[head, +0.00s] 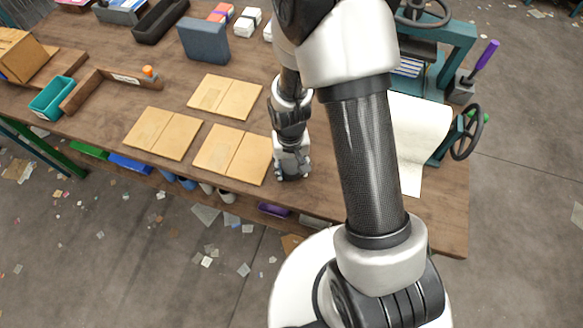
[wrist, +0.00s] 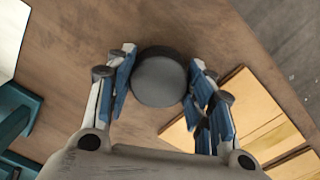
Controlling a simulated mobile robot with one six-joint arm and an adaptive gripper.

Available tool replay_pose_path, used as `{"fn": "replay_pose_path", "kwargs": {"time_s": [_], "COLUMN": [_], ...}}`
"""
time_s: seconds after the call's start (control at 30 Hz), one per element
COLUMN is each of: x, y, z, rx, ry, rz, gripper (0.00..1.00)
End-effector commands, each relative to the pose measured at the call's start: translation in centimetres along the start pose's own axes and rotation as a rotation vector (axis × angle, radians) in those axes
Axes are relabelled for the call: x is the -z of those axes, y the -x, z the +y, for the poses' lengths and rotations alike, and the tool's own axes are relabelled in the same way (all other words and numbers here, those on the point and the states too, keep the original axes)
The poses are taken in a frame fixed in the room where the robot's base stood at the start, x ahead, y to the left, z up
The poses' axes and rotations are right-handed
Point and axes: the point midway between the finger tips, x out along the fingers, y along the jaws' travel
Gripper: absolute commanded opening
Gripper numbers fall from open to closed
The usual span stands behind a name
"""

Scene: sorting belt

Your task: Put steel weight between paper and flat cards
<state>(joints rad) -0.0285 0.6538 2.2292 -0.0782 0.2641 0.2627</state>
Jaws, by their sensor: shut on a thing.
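The steel weight (wrist: 160,82) is a dark grey round cylinder between my gripper's blue-padded fingers in the wrist view. My gripper (wrist: 163,62) is shut on it. In the head view my gripper (head: 291,174) points down close over the table's front part; the weight is not clearly visible there, and I cannot tell whether it touches the table. The flat cards (head: 232,154) are tan folded sheets, left of my gripper; more lie behind and farther left. They also show at the right of the wrist view (wrist: 242,98). The white paper (head: 422,125) lies right of my gripper, partly behind my arm.
The wooden table (head: 445,215) has bare wood between the cards and the paper. A teal press with handwheels (head: 466,132) stands at the right. A blue-grey block (head: 203,41), a dark tray (head: 160,20) and a teal bin (head: 50,98) stand behind and left.

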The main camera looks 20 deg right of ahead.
Motion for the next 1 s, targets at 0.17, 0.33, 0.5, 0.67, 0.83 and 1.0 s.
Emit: {"fn": "replay_pose_path", "kwargs": {"time_s": [0.17, 0.33, 0.5, 0.67, 0.83, 1.0], "x": [0.11, 0.1, 0.04, 0.04, 0.04, 0.04], "y": [-0.39, -0.55, -0.73, -0.72, -0.71, -0.69], "z": [-0.03, -0.03, -0.02, -0.02, -0.02, -0.02], "rx": [0.001, 0.0, 0.0, 0.0, 0.0, 0.0], "ry": [0.001, 0.001, 0.001, 0.001, 0.001, 0.001], "rz": [0.003, 0.003, 0.001, 0.001, 0.001, 0.001], "gripper": [0.03, 0.03, 0.55, 0.65, 0.69, 0.69]}}
